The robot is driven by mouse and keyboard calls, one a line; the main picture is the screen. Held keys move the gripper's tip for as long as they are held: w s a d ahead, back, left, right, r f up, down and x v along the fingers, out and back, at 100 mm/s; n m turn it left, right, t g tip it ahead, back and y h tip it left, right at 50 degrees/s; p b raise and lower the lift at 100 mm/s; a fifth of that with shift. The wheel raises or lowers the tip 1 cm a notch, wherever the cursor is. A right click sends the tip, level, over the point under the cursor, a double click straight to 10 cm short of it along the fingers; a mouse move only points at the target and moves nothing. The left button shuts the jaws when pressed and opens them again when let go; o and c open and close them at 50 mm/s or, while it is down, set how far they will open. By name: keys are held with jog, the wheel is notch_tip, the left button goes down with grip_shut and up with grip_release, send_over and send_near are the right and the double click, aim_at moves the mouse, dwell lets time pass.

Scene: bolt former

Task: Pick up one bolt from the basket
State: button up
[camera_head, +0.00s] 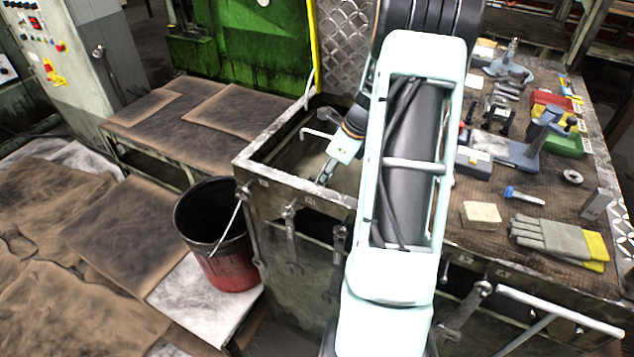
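My gripper (325,173) reaches down into an open metal-walled bin (268,178) at the left end of the workbench. I take this bin to be the basket, but I cannot tell for sure. The gripper's dark fingers are small here, and I cannot tell whether they are open or shut or hold anything. No bolt can be made out in the bin. My arm hides the bin's right part.
A black and red bucket (228,272) stands left of the bin. Wrenches (292,235) hang on the bench front. Gloves (560,243), a yellowish block (481,215), a blue-ended tool (524,195) and a green tray (566,146) lie on the bench at right.

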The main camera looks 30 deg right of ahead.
jog(key=shift+c, duration=0.5)
grip_shut()
jog(key=shift+r, duration=0.1)
